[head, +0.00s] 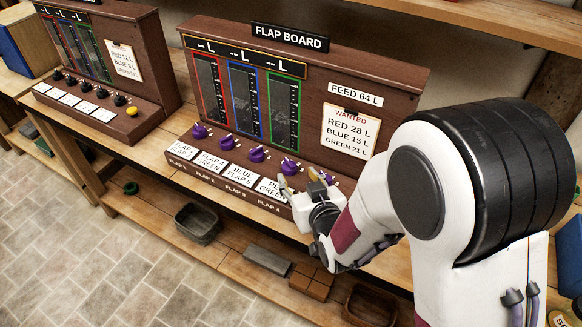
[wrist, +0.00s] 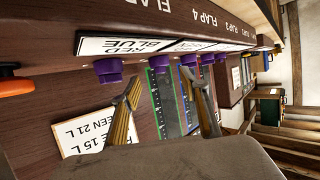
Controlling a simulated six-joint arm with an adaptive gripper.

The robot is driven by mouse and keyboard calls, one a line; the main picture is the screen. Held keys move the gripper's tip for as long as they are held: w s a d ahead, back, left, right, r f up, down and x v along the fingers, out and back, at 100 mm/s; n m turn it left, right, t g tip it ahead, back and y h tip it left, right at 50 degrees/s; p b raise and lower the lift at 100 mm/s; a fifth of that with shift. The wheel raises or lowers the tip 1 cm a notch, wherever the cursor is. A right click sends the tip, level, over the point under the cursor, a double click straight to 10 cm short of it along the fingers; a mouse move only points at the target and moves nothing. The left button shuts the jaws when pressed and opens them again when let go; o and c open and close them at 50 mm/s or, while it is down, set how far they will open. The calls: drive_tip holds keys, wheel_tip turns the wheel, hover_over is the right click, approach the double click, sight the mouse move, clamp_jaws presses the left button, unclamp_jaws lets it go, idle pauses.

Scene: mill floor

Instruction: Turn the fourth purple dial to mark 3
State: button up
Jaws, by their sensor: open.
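Several purple dials stand in a row on the flap board's sloping front. The fourth dial (head: 289,167) is just beyond my gripper (head: 299,178) in the head view. The wrist view is inverted; there the fourth dial (wrist: 158,62) lies between the lines of my two open fingers, a little past the tips. My gripper (wrist: 163,83) is open and empty, and no contact with the dial shows. The dial's mark numbers and exact pointer position are too small to read. The fifth dial (wrist: 108,71) is close beside one finger; in the head view my gripper partly covers it.
The flap board (head: 410,83) has a wanted card (head: 348,132) and coloured gauges behind the dials. Label cards (head: 242,175) lie in front of them. An orange knob (wrist: 14,80) is near the wrist view's left edge. Another board (head: 140,60) stands at left.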

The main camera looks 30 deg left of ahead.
sight(292, 169)
drive_tip(key=shift+x, duration=3.4)
drive_tip(key=c, duration=1.1)
